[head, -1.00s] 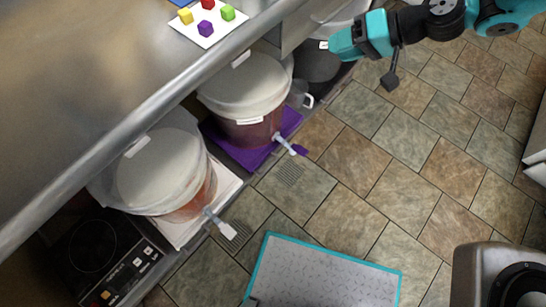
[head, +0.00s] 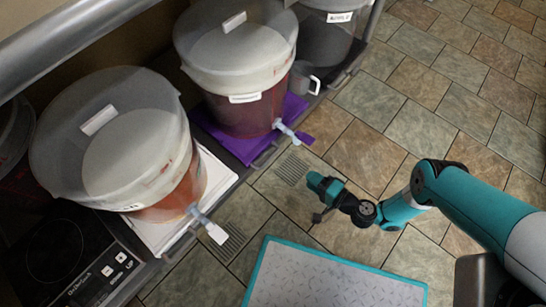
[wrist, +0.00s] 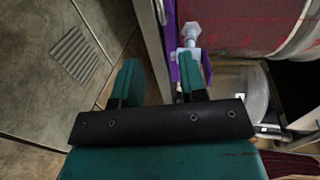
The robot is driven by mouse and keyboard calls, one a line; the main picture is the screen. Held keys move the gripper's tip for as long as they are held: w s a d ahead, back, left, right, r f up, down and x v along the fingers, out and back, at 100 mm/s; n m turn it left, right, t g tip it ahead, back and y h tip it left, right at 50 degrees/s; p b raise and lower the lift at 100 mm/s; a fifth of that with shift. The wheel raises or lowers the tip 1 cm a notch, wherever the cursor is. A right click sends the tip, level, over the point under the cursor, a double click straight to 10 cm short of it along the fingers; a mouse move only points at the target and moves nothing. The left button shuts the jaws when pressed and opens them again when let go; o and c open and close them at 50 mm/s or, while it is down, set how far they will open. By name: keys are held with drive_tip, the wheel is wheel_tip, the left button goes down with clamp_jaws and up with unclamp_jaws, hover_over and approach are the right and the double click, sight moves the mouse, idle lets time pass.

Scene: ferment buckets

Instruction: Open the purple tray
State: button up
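The purple tray (head: 238,148) lies on the low shelf under the middle bucket (head: 240,75), whose white tap (head: 287,131) sticks out over the tray's front. A small purple tab (head: 304,138) shows by the tap's end. My gripper (head: 318,188) is in front of the shelf, over the floor, to the lower right of the tray. In the wrist view my gripper (wrist: 160,75) has its two teal fingers apart with nothing held between them. Purple pieces (wrist: 174,70) and the tap (wrist: 188,38) show behind and around the right finger. Most of the tray is hidden by the bucket.
Another bucket (head: 115,140) with a tap (head: 208,225) stands on a white tray (head: 222,178) at left. A hot plate (head: 75,255) is at lower left. A grey mug (head: 303,78) stands beside the middle bucket. A teal-edged mat (head: 330,280) lies on the floor; the tiles at right are clear.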

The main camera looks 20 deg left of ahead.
drive_tip(key=b, duration=1.2)
approach(273, 154)
wheel_tip(273, 154, down, 2)
drive_tip(key=a, duration=0.2)
drive_tip(key=b+x, duration=0.1)
drive_tip(key=x, duration=0.1)
drive_tip(key=b+x, duration=0.2)
drive_tip(key=x, duration=0.1)
drive_tip(key=r+b+x, duration=0.1)
drive_tip(key=b+x, duration=0.1)
drive_tip(key=x, duration=0.1)
drive_tip(key=shift+w+d, duration=0.1)
drive_tip(key=shift+w, duration=0.25)
drive_tip(key=shift+c, duration=0.5)
clamp_jaws()
